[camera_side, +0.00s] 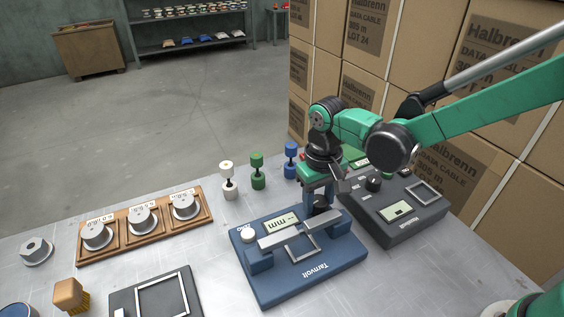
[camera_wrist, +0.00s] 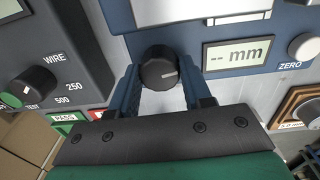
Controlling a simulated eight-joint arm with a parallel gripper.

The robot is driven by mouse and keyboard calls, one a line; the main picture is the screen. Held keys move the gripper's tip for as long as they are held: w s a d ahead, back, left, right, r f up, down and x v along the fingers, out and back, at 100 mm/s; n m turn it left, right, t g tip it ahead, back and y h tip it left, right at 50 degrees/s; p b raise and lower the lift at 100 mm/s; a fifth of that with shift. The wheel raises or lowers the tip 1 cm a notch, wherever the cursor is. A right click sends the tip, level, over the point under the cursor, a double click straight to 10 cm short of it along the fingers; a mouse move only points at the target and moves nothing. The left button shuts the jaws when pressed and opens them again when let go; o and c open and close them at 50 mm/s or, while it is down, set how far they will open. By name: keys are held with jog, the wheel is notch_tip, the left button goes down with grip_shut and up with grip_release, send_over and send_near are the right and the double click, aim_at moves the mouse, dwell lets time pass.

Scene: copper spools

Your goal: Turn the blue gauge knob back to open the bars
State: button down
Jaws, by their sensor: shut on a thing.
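The blue gauge (camera_side: 257,285), marked Tarnvolt, sits on the metal table in the side view. Its display (camera_side: 279,223) reads "-- mm" and also shows in the wrist view (camera_wrist: 237,55). Two grey bars (camera_side: 284,233) lie across the gauge, by a square frame outline. The gauge knob (camera_wrist: 158,72) is round and black with a pale pointer line, on the gauge's blue body. My gripper (camera_wrist: 164,88) has its two blue fingers on either side of the knob, shut on it. In the side view my gripper (camera_side: 320,200) hides most of the knob.
A dark tester (camera_side: 415,225) stands close on the right. White (camera_side: 228,185), green (camera_side: 258,175) and blue (camera_side: 291,160) spools stand behind the gauge. A dark scale (camera_side: 190,283) lies at front left. Stacked cartons (camera_side: 480,90) rise behind my arm.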

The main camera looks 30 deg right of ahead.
jog(key=n, duration=0.4)
jog(key=shift+n, duration=0.3)
jog(key=n, duration=0.3)
jog(key=shift+n, duration=0.3)
jog(key=n, duration=0.4)
jog(key=shift+n, duration=1.8)
jog(key=shift+c, duration=1.9)
grip_release()
